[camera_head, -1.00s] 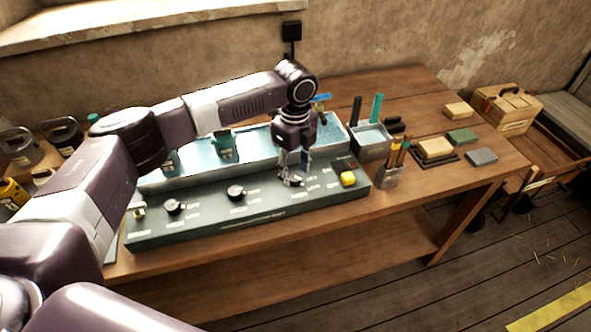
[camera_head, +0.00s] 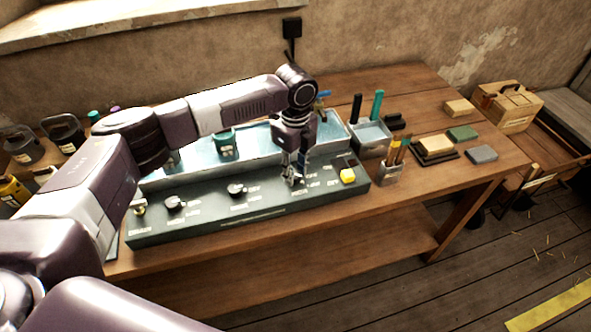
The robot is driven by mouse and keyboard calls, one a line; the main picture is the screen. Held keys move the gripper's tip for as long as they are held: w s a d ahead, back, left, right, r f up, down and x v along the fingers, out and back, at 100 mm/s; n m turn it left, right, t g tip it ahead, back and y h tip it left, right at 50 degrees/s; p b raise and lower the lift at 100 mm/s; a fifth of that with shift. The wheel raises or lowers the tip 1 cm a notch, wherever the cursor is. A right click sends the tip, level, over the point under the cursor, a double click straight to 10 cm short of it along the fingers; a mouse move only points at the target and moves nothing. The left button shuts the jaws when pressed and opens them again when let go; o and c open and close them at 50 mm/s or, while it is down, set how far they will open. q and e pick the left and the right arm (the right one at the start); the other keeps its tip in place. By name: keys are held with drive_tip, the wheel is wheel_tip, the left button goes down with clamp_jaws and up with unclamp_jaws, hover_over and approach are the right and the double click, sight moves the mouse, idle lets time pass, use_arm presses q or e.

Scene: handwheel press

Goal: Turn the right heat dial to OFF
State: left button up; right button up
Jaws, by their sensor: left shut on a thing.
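The dark green control panel (camera_head: 250,220) lies along the front of the workbench. It carries a left dial (camera_head: 175,202), a middle dial (camera_head: 236,189) and, farther right, the right heat dial, which is mostly hidden by my left gripper (camera_head: 294,180). My left gripper points down over that dial and is shut on it. The dial's pointer and the labels around it are too small and covered to read. My right gripper is not in view.
A yellow button (camera_head: 347,176) sits close right of the gripper. Behind the panel is a water trough (camera_head: 262,143) with a green cup (camera_head: 225,143). A tool holder (camera_head: 389,174) stands right of the panel.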

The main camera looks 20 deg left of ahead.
use_arm(q)
drive_tip(key=shift+r+n+p, duration=0.15)
drive_tip(key=shift+n+p, duration=0.15)
drive_tip(key=shift+p, duration=0.1)
drive_tip(key=n+p, duration=0.2)
drive_tip(key=p, duration=0.1)
drive_tip(key=shift+r+n, duration=0.1)
drive_tip(key=shift+n, duration=0.3)
drive_tip(key=n+p, duration=0.3)
drive_tip(key=shift+w+n+p, duration=0.1)
drive_tip(key=shift+n+p, duration=0.75)
drive_tip(key=shift+n, duration=0.25)
drive_tip(key=shift+w, duration=0.1)
drive_tip(key=o, duration=1.2)
drive_tip(key=shift+f, duration=0.2)
drive_tip(key=shift+c, duration=0.2)
